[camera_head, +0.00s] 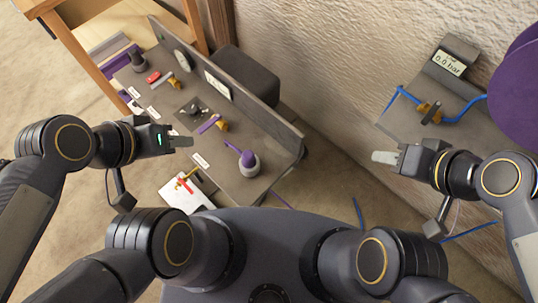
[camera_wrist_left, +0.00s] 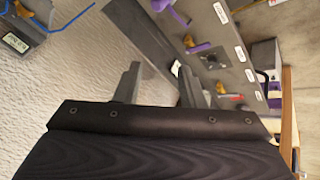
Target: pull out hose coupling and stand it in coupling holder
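What looks like the hose coupling, a brass and dark fitting (camera_head: 430,112) with a blue hose (camera_head: 465,110), sits on a grey panel at the right of the head view. I cannot tell for sure which item is the coupling holder; a grey round cup (camera_head: 249,168) with a purple piece in it stands at the near end of the grey bench. My left gripper (camera_head: 184,141) is over the bench, its fingers apart and empty in the left wrist view (camera_wrist_left: 160,88). My right gripper (camera_head: 384,157) is left of and nearer than the fitting; its finger gap is not visible.
The long grey bench (camera_head: 225,175) carries a red block (camera_head: 153,77), yellow-brass pieces, a dark square fixture (camera_head: 193,110) and white labels. A low wall (camera_head: 275,128) runs along its back. A pressure display (camera_head: 449,62) reads 0.0 bar.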

